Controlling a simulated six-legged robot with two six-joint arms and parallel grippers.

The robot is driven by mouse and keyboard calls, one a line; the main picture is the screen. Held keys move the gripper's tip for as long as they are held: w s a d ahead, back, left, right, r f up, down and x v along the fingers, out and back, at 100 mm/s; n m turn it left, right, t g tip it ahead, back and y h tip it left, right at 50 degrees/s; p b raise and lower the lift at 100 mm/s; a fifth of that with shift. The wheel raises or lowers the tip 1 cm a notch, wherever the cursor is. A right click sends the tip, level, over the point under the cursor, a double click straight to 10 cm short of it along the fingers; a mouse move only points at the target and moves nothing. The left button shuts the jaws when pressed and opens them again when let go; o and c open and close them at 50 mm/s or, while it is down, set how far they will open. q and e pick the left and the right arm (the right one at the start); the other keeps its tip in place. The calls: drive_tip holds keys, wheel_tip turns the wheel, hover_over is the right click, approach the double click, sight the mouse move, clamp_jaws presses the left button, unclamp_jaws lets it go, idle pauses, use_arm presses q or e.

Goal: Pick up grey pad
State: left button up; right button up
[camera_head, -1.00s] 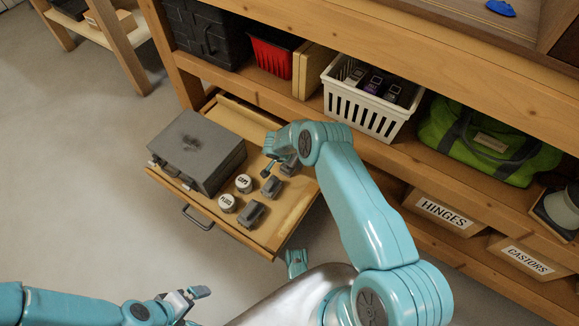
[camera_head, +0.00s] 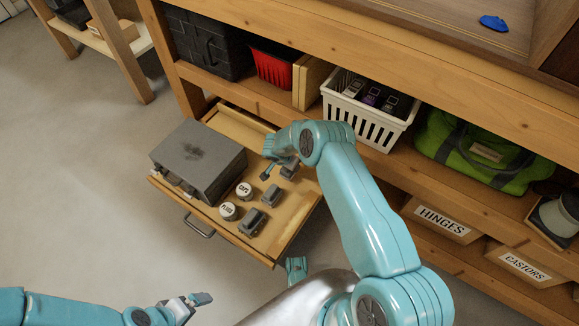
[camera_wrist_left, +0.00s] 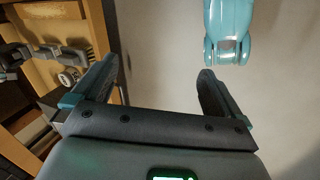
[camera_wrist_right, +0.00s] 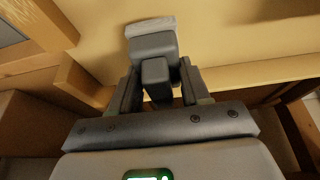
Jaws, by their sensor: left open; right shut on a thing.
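A grey pad (camera_wrist_right: 151,26) with a darker grey block and grip is between the fingers of my right gripper (camera_wrist_right: 157,92), which is shut on its grip. In the head view my right gripper (camera_head: 275,166) is over the back right of the open drawer, with the held pad (camera_head: 289,168) beside it. I cannot tell whether it touches the drawer floor. Two similar grey pieces, one near the middle (camera_head: 270,194) and one nearer the front (camera_head: 250,221), lie in the drawer. My left gripper (camera_head: 186,302) is open and empty, low in front of the drawer; its fingers show apart in the left wrist view (camera_wrist_left: 155,85).
The wooden drawer (camera_head: 276,235) also holds a grey metal case (camera_head: 200,158) and two white-lidded round tins (camera_head: 244,190). Shelves behind hold a white basket (camera_head: 365,115) and a green bag (camera_head: 480,150). The floor left of the drawer is clear.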

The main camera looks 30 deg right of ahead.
wheel_tip(320, 180, up, 4)
drive_tip(key=shift+r+p, duration=0.15)
drive_tip(key=shift+p, duration=0.55)
drive_tip(key=s+a+p, duration=0.1)
drive_tip(key=s+a, duration=0.1)
drive_tip(key=s, duration=0.3)
drive_tip(key=s+a+p, duration=0.1)
drive_tip(key=s, duration=0.5)
drive_tip(key=s+a+f+p, duration=0.1)
drive_tip(key=s+a, duration=0.1)
drive_tip(key=s, duration=0.4)
drive_tip(key=shift+a, duration=0.35)
